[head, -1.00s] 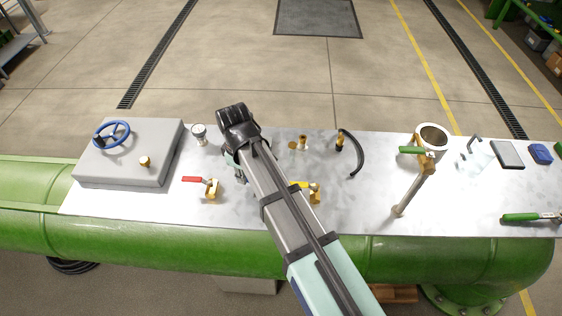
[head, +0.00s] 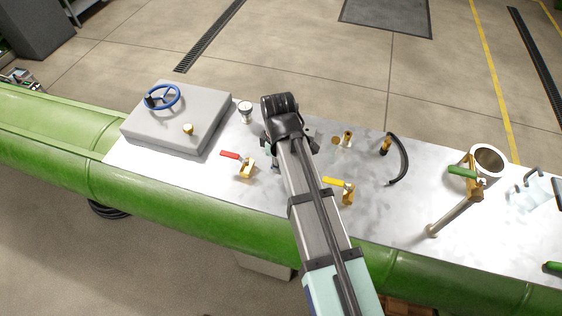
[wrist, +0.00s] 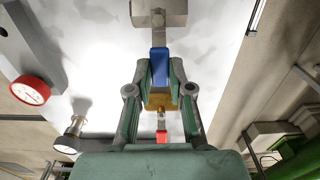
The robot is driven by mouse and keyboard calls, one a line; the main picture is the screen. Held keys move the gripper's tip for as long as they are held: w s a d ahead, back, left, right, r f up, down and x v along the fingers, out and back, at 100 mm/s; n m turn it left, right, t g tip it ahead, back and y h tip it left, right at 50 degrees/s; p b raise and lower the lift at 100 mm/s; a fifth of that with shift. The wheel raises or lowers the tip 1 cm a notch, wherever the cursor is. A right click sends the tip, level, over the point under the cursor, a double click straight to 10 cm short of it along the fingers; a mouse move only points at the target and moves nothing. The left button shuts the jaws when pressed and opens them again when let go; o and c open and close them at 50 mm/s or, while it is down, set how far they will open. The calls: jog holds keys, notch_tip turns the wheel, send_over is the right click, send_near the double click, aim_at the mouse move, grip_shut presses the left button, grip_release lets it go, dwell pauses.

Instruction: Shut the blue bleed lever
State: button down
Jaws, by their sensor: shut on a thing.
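The blue lever (wrist: 160,65) shows in the wrist view as a blue handle between the two fingertips of my gripper (wrist: 160,75). The green fingers press on it from both sides. A grey block lies just beyond the handle, and a brass part (wrist: 160,100) shows nearer, between the fingers. In the head view my arm hides the blue lever, and my fingertips are mostly hidden below the black wrist.
A red-handled valve (head: 230,155) stands left of my arm and a yellow-handled valve (head: 337,182) right of it. A gauge (head: 246,110) and a grey box with a blue handwheel (head: 162,96) are further left. A green-handled valve (head: 462,172) stands far right.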

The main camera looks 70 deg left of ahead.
jog(key=c, duration=1)
grip_release()
jog(key=shift+c, duration=0.2)
notch_tip(320, 180, up, 12)
